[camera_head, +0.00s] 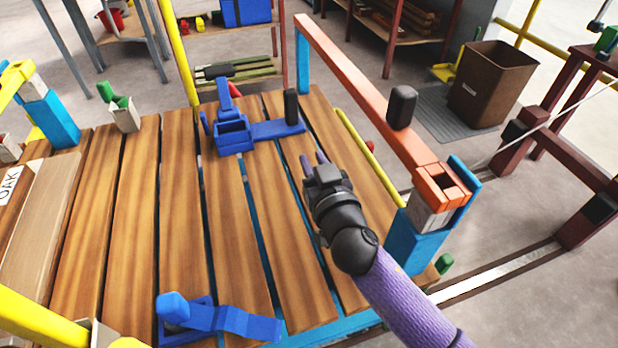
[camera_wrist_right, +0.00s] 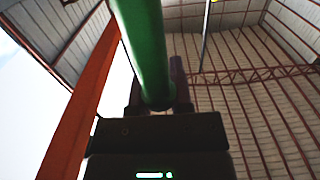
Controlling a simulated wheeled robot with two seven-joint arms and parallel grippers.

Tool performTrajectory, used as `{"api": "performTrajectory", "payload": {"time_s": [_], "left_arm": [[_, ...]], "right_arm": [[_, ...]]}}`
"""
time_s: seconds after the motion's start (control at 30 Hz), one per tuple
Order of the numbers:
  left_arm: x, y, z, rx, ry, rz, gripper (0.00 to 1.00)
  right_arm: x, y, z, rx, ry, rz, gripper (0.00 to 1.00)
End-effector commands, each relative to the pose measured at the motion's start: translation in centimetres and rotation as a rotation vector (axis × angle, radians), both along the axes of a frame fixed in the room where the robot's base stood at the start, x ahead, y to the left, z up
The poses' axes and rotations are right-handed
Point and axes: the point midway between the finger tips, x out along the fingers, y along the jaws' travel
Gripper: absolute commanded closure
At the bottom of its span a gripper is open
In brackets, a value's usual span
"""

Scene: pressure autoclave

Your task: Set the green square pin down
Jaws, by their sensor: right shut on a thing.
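My right gripper (camera_head: 315,161) reaches in from the lower right over the slatted wooden table (camera_head: 180,200). Its fingers point away from me, toward the blue fixture. In the right wrist view the green pin (camera_wrist_right: 145,45) sits between the fingers of this gripper (camera_wrist_right: 158,95), which is shut on it. The pin runs up out of the top of that view, with roof and sky behind. In the head view I cannot make out the held pin; the gripper hides it. My left gripper is not in view.
A blue fixture (camera_head: 233,135) lies on the far slats, another blue piece (camera_head: 220,318) at the near edge. An orange rail (camera_head: 355,80) bounds the right side, with a dark knob (camera_head: 401,107) on it. A brown bin (camera_head: 494,85) stands beyond. The middle slats are clear.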

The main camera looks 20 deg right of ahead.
Motion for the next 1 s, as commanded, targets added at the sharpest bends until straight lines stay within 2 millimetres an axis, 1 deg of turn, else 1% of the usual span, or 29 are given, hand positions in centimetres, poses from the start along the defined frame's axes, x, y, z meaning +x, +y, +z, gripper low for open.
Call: {"api": "performTrajectory", "payload": {"time_s": [0.03,0.1,0.23,0.4,0.43,0.47,0.5,0.6,0.83,0.9,0.97,1.0], "left_arm": [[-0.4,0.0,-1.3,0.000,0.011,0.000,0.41],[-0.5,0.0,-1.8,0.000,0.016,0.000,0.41],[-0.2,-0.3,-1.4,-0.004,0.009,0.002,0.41],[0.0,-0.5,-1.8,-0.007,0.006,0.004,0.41],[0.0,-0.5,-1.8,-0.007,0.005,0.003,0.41],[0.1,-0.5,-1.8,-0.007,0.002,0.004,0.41],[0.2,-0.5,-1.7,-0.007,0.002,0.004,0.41],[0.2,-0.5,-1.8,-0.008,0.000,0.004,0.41],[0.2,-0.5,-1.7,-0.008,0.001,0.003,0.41],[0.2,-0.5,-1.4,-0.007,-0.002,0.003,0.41],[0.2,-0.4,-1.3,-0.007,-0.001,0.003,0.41],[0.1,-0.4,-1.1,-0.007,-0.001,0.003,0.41]], "right_arm": [[0.0,0.0,-1.9,-0.002,0.006,0.000,1.00],[0.0,0.0,-2.7,-0.001,0.005,0.001,1.00],[0.0,0.0,-2.1,-0.001,0.000,0.000,1.00],[0.0,0.0,-2.5,0.000,0.001,0.000,1.00],[0.0,0.0,-2.5,0.000,0.001,0.000,0.72],[0.0,0.0,-2.4,0.000,0.001,0.000,0.66],[0.0,0.0,-2.4,0.000,0.000,0.000,0.57],[0.0,0.0,-2.4,-0.001,0.000,0.000,0.39],[0.0,0.0,-2.3,-0.001,0.000,0.000,0.39],[0.0,0.0,-1.9,-0.002,-0.002,0.000,0.39],[-0.6,0.0,-2.0,0.001,0.001,0.000,0.39],[-1.4,0.0,-2.0,0.003,0.003,0.001,0.39]]}}
